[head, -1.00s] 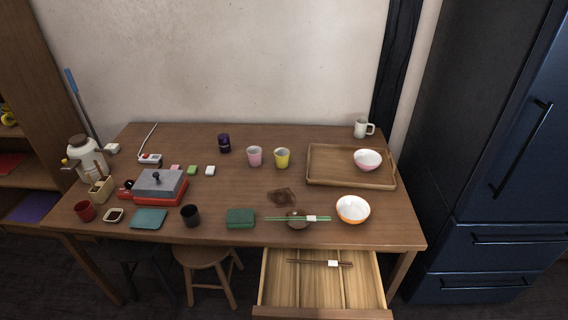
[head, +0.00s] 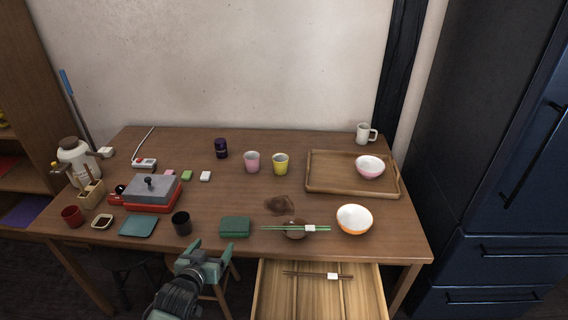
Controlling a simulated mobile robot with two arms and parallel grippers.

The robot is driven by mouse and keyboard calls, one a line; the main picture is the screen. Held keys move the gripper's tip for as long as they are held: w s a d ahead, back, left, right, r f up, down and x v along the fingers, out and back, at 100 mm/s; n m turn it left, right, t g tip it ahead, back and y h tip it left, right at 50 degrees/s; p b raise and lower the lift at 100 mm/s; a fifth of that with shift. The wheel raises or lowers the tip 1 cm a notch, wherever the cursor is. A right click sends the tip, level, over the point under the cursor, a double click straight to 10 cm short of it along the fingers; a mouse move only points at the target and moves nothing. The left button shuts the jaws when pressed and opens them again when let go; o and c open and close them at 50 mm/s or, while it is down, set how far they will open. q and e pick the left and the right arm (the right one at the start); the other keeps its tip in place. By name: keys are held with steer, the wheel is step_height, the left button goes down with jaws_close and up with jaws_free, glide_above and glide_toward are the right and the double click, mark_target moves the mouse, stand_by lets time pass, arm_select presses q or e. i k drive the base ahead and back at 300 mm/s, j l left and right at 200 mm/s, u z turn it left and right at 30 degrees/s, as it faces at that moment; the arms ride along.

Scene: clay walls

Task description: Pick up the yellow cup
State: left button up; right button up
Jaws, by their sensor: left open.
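The yellow cup (head: 281,165) stands upright on the wooden table, right of the pink cup (head: 252,162) and left of the tray. My left gripper (head: 208,252) is open and empty at the table's front edge, low in the head view. It is well short of the yellow cup, nearer to me and to its left. My right gripper is not in view.
A wooden tray (head: 318,188) holds a pink bowl (head: 369,167). A drawer (head: 318,296) stands open below.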

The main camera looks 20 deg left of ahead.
mark_target(280, 165)
steer(key=i+l, duration=0.15)
steer(key=i, duration=0.5)
steer(key=i+l, duration=0.2)
steer(key=i, duration=0.45)
